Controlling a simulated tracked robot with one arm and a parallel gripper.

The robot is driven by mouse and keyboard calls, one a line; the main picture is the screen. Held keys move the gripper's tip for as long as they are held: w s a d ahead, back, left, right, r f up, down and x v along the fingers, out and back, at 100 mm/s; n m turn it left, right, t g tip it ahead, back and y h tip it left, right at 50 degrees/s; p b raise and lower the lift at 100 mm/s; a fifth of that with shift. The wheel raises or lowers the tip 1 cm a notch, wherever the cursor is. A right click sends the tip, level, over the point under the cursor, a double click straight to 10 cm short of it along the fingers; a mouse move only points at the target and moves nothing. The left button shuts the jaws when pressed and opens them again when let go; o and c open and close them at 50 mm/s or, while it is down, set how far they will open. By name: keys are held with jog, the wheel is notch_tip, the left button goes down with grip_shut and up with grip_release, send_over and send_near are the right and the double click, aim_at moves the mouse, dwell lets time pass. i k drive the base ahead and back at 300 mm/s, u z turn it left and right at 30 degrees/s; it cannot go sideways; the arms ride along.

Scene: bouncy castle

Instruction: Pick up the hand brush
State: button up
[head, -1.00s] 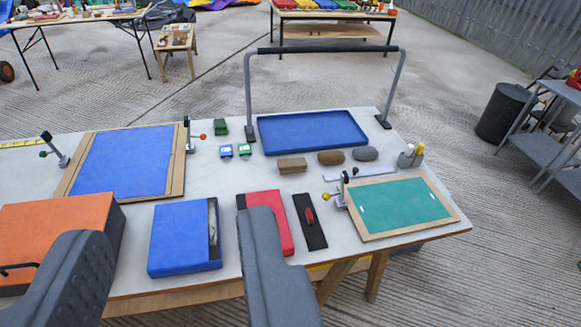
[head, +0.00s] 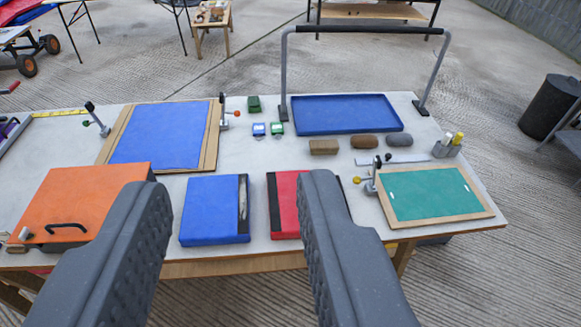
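No object on the table is clearly recognisable as the hand brush. A brown block (head: 324,147), a brown rounded piece (head: 365,142) and a grey rounded piece (head: 398,140) lie in a row in front of the blue tray. A dark flat strip (head: 344,190) beside the red box shows only in part; my right finger hides the rest, including its red handle. My gripper (head: 235,185) is open and empty, its two fingers wide apart before the table's near side.
The table holds an orange box (head: 85,200), a blue box (head: 212,209), a red box (head: 285,198), a blue-faced board (head: 155,135) and a green-faced board (head: 428,193). A blue tray (head: 345,114) sits under a tall grey hoop (head: 288,75). A black bin (head: 548,107) stands right.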

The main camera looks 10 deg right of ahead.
aim_at(326, 146)
jog(key=z, duration=1.2)
jog(key=i, duration=1.2)
jog(key=u, duration=1.75)
jog(key=i, duration=1)
jog(key=z, duration=0.05)
